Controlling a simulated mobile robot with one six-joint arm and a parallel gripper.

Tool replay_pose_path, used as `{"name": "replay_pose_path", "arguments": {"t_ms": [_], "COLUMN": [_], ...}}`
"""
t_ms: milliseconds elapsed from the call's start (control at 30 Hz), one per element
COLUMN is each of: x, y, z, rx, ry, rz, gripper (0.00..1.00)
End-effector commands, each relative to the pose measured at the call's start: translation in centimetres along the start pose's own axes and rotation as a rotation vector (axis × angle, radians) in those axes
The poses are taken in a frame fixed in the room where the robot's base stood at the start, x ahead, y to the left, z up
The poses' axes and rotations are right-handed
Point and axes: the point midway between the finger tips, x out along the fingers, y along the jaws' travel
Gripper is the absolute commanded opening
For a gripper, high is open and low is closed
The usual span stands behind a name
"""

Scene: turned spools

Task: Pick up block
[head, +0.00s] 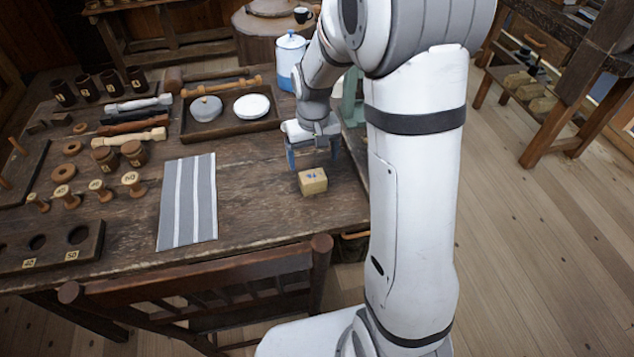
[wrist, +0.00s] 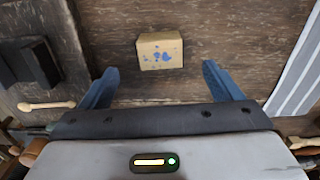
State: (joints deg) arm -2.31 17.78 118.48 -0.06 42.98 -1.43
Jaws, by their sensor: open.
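The block (head: 312,181) is a small tan box with blue marks on its top. It sits on the wooden table near the right front edge. In the wrist view the block (wrist: 160,51) lies ahead of the fingertips and roughly midway between them, with bare wood around it. My gripper (head: 312,160) is just behind the block in the head view, with its blue fingers pointing down. In the wrist view my gripper (wrist: 157,77) has its two blue fingers spread wide with nothing between them. The fingers do not touch the block.
A grey striped cloth (head: 187,202) lies left of the block. A dark tray (head: 229,123) with two round lidded pieces is behind it. A blue-and-white canister (head: 291,62) stands farther back. Spools (head: 132,183) stand at left. A chair (head: 205,280) is at the front edge.

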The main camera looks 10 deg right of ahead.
Motion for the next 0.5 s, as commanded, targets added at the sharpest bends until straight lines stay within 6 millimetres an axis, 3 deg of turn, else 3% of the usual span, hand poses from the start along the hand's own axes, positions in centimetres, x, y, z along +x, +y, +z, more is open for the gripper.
{"name": "replay_pose_path", "arguments": {"t_ms": [33, 500], "x": [1.2, 6.3], "y": [0.0, 0.0], "z": [-0.2, -0.8], "rx": [-0.001, -0.003], "ry": [-0.007, -0.018], "rz": [-0.001, -0.001], "gripper": [0.85, 0.85]}}
